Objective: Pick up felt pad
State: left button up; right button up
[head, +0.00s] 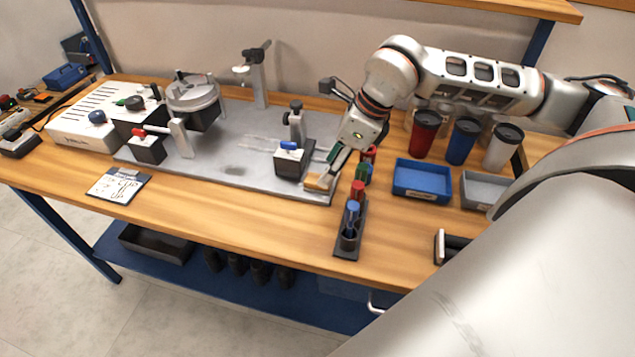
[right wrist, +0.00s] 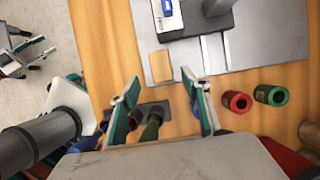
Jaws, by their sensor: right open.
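A small tan pad, which looks like the felt pad (head: 317,183), lies at the front right corner of the grey plate. It also shows in the right wrist view as a tan square (right wrist: 160,64) at the plate's edge. My right gripper (head: 331,169) is open and empty above that corner. In the right wrist view my right gripper's green-lined fingertips (right wrist: 154,86) stand apart, with the pad just beyond the gap between them. My left gripper (right wrist: 44,46) shows small at the left of the right wrist view, its fingers apart, away from the pad.
Red and green cylinders (right wrist: 237,101) stand close by. A clamp block (head: 290,163) is left of the pad. Blue (head: 420,195) and grey trays and lidded cups are to the right.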

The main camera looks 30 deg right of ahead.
jog(key=x, duration=0.5)
jog(key=shift+w+a, duration=0.1)
jog(key=shift+w, duration=0.25)
jog(key=c, duration=1.1)
pick_arm(q)
jog(key=shift+w, duration=0.25)
jog(key=shift+s+d+r+p, duration=0.25)
jog(key=shift+r+p, duration=0.3)
jog(key=shift+p, duration=0.5)
pick_arm(e)
notch_tip(320, 180, up, 20)
